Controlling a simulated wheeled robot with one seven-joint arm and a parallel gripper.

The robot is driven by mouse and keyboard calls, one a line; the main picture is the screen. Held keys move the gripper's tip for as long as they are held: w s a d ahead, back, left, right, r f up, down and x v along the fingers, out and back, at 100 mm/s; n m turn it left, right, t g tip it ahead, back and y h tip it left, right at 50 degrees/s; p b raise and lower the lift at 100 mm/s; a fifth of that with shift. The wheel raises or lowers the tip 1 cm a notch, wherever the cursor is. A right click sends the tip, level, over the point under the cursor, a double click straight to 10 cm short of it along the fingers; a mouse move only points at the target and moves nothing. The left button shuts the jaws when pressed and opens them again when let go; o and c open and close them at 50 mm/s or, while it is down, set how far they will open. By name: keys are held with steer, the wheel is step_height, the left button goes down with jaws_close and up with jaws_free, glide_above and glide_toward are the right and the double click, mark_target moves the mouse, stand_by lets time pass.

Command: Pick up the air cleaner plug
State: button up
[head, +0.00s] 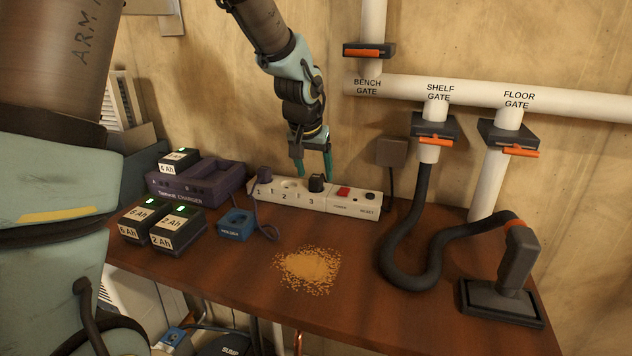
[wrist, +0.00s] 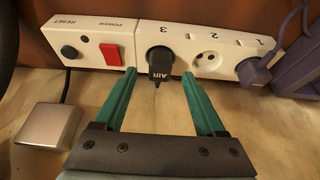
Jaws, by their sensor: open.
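The air cleaner plug is black and marked AIR (wrist: 160,66). It sits in socket 3 of the white power strip (wrist: 207,66); in the head view the plug (head: 316,184) stands up from the strip (head: 345,202). My gripper (wrist: 158,80) is open, its green fingers on either side of the plug in the wrist view, with gaps on both sides. In the head view my gripper (head: 314,172) hangs over the strip from behind, close to the plug. I cannot tell whether the fingertips reach its depth.
A purple plug (head: 264,176) sits in socket 1; socket 2 is empty. The strip has a red power switch (head: 343,191). A purple charger (head: 196,181), blue holder (head: 236,225), sawdust (head: 308,268) and hose (head: 392,255) are on the bench. A grey box (head: 391,151) is behind.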

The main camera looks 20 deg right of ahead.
steer(key=shift+x, duration=0.9)
jaws_close()
